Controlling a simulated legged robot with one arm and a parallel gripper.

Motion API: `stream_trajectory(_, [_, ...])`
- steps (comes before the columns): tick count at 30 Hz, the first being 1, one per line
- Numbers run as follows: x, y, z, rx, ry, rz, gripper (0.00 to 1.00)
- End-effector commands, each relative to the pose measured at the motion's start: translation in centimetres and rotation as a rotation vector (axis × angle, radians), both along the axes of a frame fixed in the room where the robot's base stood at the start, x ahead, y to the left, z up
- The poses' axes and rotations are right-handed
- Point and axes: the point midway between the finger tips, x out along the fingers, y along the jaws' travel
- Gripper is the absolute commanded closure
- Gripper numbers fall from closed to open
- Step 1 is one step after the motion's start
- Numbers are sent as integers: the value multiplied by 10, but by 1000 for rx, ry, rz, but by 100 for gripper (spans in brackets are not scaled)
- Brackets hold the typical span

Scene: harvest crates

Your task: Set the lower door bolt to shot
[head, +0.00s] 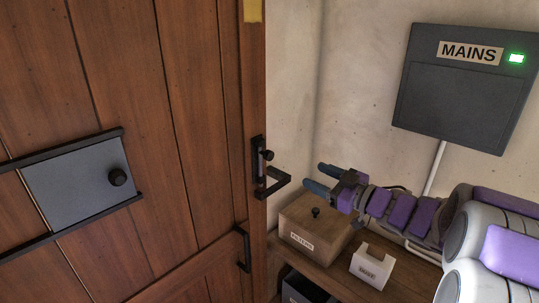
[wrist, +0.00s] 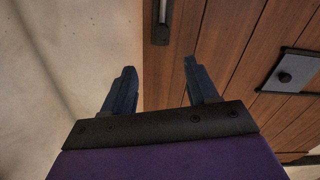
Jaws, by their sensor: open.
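The wooden door (head: 170,120) fills the left of the head view. Lower on the door is a second black piece (head: 243,248), like a pull or bolt. I cannot tell which is the lower bolt, or its setting. My gripper (head: 321,178) is open and empty, right of the door edge and apart from the fittings. In the wrist view my gripper (wrist: 160,66) points toward a dark rod (wrist: 161,28) by the door edge, with a visible gap.
A grey sliding panel (head: 75,187) with a knob sits on the door between black rails. Below my arm, a wooden box (head: 312,228) and a white labelled holder (head: 374,265) stand on a shelf (head: 340,285). A MAINS box (head: 450,100) with a green light hangs on the wall.

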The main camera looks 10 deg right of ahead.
Motion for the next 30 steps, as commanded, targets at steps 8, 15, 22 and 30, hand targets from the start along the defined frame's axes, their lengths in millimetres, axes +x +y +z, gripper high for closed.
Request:
stream_trajectory(8, [18,17,-1,2,-3,14,42])
stream_trajectory(15, [49,39,-1,3,-4,13,42])
stream_trajectory(22, [80,62,0,2,-4,12,42])
stream_trajectory(30, [117,88,-1,3,-2,10,42])
